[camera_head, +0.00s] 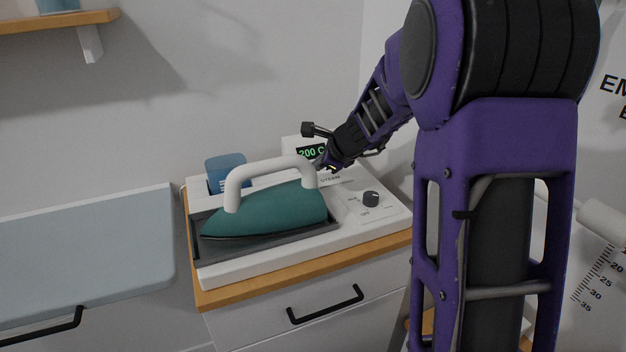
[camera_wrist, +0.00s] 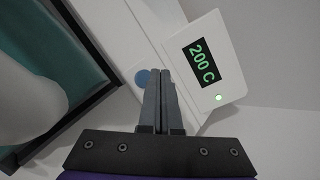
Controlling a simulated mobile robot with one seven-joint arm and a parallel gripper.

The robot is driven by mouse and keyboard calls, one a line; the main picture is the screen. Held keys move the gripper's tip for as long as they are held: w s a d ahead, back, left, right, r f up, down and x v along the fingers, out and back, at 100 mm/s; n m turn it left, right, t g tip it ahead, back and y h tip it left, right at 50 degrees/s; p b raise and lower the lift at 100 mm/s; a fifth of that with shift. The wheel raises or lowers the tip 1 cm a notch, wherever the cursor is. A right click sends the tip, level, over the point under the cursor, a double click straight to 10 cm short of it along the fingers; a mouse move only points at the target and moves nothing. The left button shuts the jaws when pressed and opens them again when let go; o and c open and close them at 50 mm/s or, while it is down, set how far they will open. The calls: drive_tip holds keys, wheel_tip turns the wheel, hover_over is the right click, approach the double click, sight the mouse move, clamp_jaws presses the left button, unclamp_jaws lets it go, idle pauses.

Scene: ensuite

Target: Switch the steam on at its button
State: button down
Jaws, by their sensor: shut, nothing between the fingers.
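The steam station (camera_head: 240,272) is a white base with a teal iron (camera_head: 275,212) resting in its dark tray. A "STEAM" label (camera_head: 330,178) is on the base, below my gripper (camera_head: 322,164) in the head view. In the wrist view a round blue button (camera_wrist: 142,76) lies just left of the tips of my gripper (camera_wrist: 160,72). The fingers are shut and empty, and partly cover the button's right edge. I cannot tell whether they touch it. The display (camera_wrist: 200,62) reads 200 C, with a lit green lamp (camera_wrist: 219,97).
The iron's white handle (camera_head: 270,165) rises left of my gripper. A dark knob (camera_head: 371,199), marked OFF, sits at the base's right. A blue tank (camera_head: 224,172) stands behind the iron. The station rests on a wood-topped drawer cabinet (camera_head: 285,265); a pale board (camera_head: 85,255) is at left.

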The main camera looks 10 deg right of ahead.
drive_tip(key=shift+f, duration=0.1)
idle(0.4)
drive_tip(key=shift+f, duration=0.35)
drive_tip(key=shift+f, duration=0.5)
idle(0.6)
drive_tip(key=shift+r, duration=0.1)
drive_tip(key=shift+r+p, duration=0.7)
drive_tip(key=shift+r, duration=0.1)
drive_tip(key=shift+r, duration=0.1)
wheel_tip(320, 180, up, 6)
drive_tip(key=p, duration=0.5)
